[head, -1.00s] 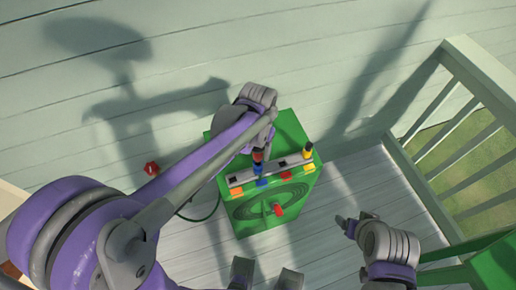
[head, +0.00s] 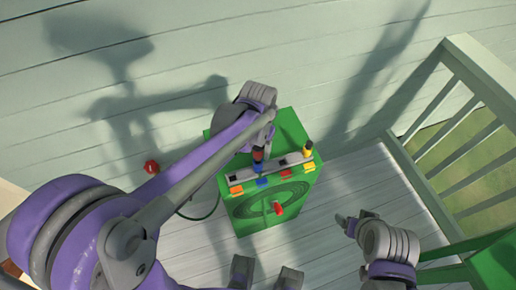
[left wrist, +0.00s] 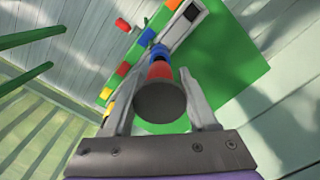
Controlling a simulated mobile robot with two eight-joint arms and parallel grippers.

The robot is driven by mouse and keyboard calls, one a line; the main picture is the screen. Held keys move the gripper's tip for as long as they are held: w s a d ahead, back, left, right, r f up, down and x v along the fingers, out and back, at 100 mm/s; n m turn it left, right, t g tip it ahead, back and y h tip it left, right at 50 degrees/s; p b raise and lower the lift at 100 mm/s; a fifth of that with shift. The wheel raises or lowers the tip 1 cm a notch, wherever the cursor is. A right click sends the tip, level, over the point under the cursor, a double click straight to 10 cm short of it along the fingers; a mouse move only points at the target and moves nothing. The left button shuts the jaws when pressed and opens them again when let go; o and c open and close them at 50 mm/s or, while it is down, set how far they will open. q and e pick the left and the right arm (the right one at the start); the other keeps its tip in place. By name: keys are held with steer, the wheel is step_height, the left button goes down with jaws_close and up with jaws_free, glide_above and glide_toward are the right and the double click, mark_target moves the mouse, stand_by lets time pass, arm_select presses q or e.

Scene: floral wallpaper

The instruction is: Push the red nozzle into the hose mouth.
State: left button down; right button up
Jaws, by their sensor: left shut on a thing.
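The red nozzle (left wrist: 160,70) with a dark round end is between my left gripper's fingers in the left wrist view. It also shows in the head view (head: 258,155), partly hidden by the gripper. My left gripper (head: 258,148) is shut on it above the grey rail (head: 271,168) of the green box. A blue piece (left wrist: 158,50) lies right beyond the red nozzle, in line with it. I cannot tell whether the two touch or whether this is the hose mouth. My right gripper (head: 346,225) is away to the right; its finger gap is unclear.
The green box (head: 292,125) carries blue, orange, red and yellow tabs, dark sockets and a yellow piece (head: 308,150). A red knob (head: 278,208) sticks out of its front. A red valve wheel (head: 151,167) is at the wall. A railing (head: 450,150) stands right.

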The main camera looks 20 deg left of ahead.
arm_select(q)
steer(key=shift+f+b, duration=1)
steer(key=shift+f, duration=0.4)
stand_by(0.4)
steer(key=shift+c, duration=0.6)
jaws_free()
steer(key=shift+r, duration=0.1)
step_height(320, 180, up, 11)
steer(key=shift+f+p, duration=0.1)
steer(key=shift+p, duration=0.5)
steer(key=s+a+f+n+t+p, duration=0.1)
steer(key=s+a+t+p, duration=0.1)
steer(key=s, duration=0.5)
steer(key=s+a+f+n+t+p, duration=0.1)
steer(key=s+a+t+p, duration=0.1)
steer(key=s, duration=0.5)
steer(key=a+t, duration=0.1)
steer(key=a, duration=0.1)
steer(key=shift+a+f, duration=0.3)
steer(key=shift+f, duration=0.05)
